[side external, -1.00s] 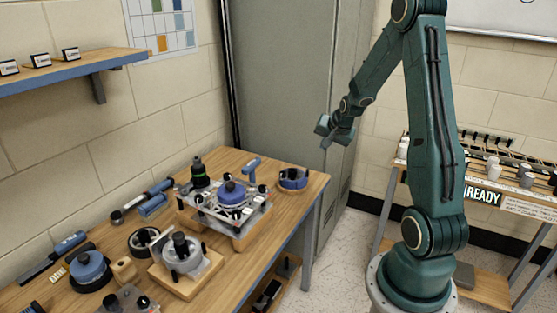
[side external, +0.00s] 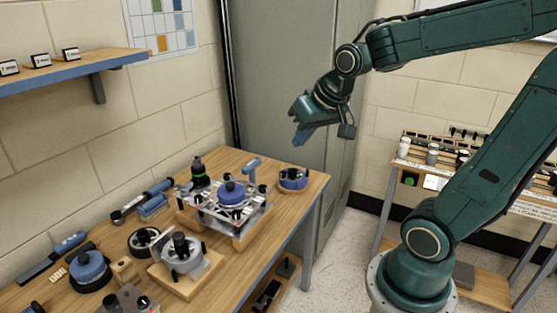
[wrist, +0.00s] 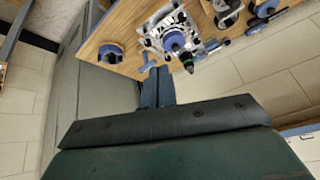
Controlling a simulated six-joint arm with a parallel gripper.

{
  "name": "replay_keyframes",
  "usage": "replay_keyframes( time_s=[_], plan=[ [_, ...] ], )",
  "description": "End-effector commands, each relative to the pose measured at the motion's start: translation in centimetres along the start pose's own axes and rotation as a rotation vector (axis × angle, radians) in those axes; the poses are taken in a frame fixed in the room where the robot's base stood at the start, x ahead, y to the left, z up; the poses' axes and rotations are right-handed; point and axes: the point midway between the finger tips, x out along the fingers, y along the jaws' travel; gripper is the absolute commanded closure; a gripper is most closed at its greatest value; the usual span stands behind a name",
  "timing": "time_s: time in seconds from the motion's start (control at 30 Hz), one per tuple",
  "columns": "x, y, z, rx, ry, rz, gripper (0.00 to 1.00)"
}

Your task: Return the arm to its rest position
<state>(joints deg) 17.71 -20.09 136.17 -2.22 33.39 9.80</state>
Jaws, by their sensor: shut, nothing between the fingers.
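My gripper (side external: 302,136) is in the air in front of the grey locker, above and clear of the far right corner of the wooden bench. Its blue fingers are together with nothing between them. In the wrist view the shut fingers (wrist: 157,86) point toward the bench top, which shows upside down beyond them. My arm reaches in from the right of the side view, its upper links raised and its forearm nearly level.
A wall shelf (side external: 70,72) is at left. A rack table (side external: 390,207) stands at right. Air around my gripper is free.

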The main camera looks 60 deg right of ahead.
Motion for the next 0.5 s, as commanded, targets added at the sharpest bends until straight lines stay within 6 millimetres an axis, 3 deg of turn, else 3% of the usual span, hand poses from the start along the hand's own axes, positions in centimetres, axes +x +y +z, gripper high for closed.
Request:
replay_keyframes(
  time_s=[0.2,0.5],
  plan=[
    [-3.7,-2.4,4.3,-0.179,-0.02,-0.05,1.0],
    [-6.8,-3.3,9.5,-0.372,-0.046,-0.104,1.0]
  ],
)
